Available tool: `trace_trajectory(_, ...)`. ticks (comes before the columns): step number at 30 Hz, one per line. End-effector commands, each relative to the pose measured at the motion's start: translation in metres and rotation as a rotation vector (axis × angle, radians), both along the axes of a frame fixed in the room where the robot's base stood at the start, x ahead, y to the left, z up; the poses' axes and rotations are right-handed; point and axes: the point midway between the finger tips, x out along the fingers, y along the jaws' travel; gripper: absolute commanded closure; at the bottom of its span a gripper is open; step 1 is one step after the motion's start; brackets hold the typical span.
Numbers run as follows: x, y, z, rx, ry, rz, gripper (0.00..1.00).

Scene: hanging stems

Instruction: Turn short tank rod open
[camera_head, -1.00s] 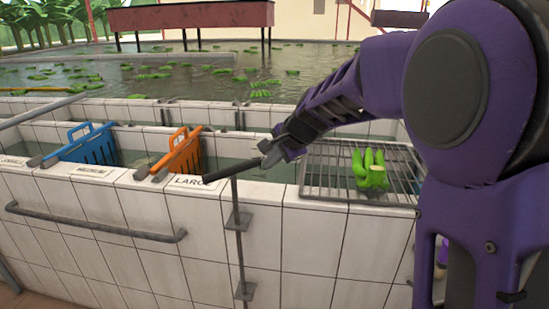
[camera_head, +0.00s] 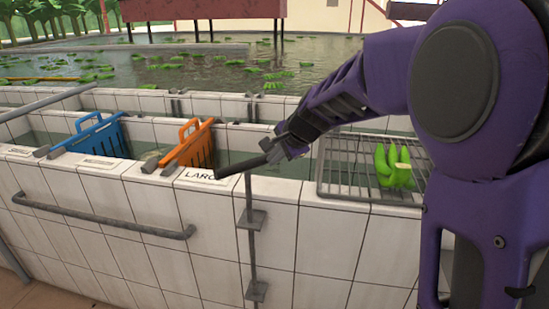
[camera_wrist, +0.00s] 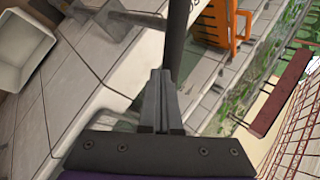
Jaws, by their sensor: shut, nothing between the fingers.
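A dark rod handle (camera_head: 240,167) lies across the tiled wall top beside a label reading "LARG", partly covered. It sits at the top of a thin vertical rod (camera_head: 251,205) held by brackets on the wall. My gripper (camera_head: 272,153) is shut and empty at the handle's right end; I cannot tell whether it touches. In the wrist view, the shut fingers (camera_wrist: 161,100) point along a dark bar (camera_wrist: 180,35). No label reading "short" is legible, so I cannot tell which tank's rod this is.
A blue rack (camera_head: 98,137) and an orange rack (camera_head: 192,146) stand in the tanks to the left. A wire shelf (camera_head: 345,172) with green bananas (camera_head: 393,168) is on the right. A grey rail (camera_head: 105,218) runs along the wall front.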

Motion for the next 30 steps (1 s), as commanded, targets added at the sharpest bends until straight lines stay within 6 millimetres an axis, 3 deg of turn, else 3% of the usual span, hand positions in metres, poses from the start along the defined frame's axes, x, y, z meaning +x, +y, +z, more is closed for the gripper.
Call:
trace_trajectory(20, 0.010, 0.000, -0.002, 0.001, 0.000, 0.125, 1.00)
trace_trajectory(30, 0.025, 0.004, 0.000, 0.002, 0.002, 0.340, 1.00)
